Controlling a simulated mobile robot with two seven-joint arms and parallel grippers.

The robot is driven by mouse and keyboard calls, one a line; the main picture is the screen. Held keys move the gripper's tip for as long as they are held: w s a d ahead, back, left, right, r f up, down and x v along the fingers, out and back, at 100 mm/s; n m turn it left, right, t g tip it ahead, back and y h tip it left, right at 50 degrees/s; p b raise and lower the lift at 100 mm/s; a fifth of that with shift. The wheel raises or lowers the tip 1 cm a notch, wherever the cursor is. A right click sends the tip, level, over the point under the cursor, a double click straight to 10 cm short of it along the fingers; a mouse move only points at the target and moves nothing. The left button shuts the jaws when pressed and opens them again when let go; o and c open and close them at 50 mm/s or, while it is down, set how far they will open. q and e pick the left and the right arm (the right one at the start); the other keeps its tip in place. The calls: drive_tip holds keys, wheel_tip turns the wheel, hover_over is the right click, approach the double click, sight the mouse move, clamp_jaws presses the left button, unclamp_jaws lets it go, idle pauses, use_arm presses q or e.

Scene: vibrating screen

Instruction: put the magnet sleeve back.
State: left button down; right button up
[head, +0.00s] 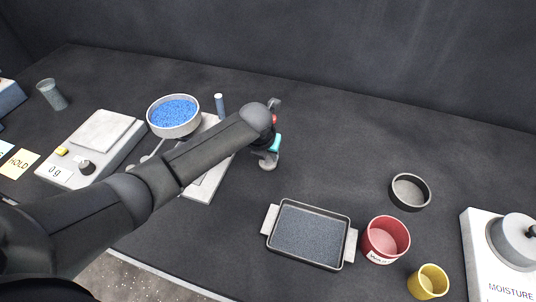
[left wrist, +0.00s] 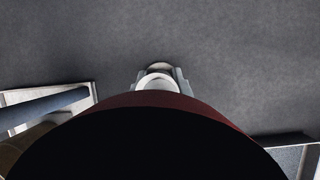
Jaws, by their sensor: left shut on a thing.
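My left gripper (head: 268,153) is shut above the dark table, right of the white plate. It holds a thing that seems to be the magnet sleeve, mostly hidden by the gripper. In the left wrist view a pale round end (left wrist: 158,82) shows between the fingers, and a big dark shape with a red rim (left wrist: 160,100) covers the lower middle. A blue-grey cylinder (head: 219,104) with a pale top stands behind my forearm by the white plate (head: 198,192). My right gripper is not in view.
A bowl of blue grains (head: 173,127) and a scale (head: 92,147) stand left. A grey-filled tray (head: 310,233), red cup (head: 386,238), yellow cup (head: 428,281), dark round dish (head: 409,191) and moisture device (head: 500,255) stand right. The table's back middle is clear.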

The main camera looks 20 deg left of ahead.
use_arm(q)
drive_tip(key=shift+f, duration=0.15)
drive_tip(key=c, duration=0.5)
unclamp_jaws()
drive_tip(key=shift+c, duration=0.2)
drive_tip(key=shift+s+r, duration=0.15)
drive_tip(key=shift+r, duration=0.35)
drive_tip(key=p+v, duration=0.3)
drive_tip(key=v, duration=0.8)
drive_tip(key=shift+s, duration=0.1)
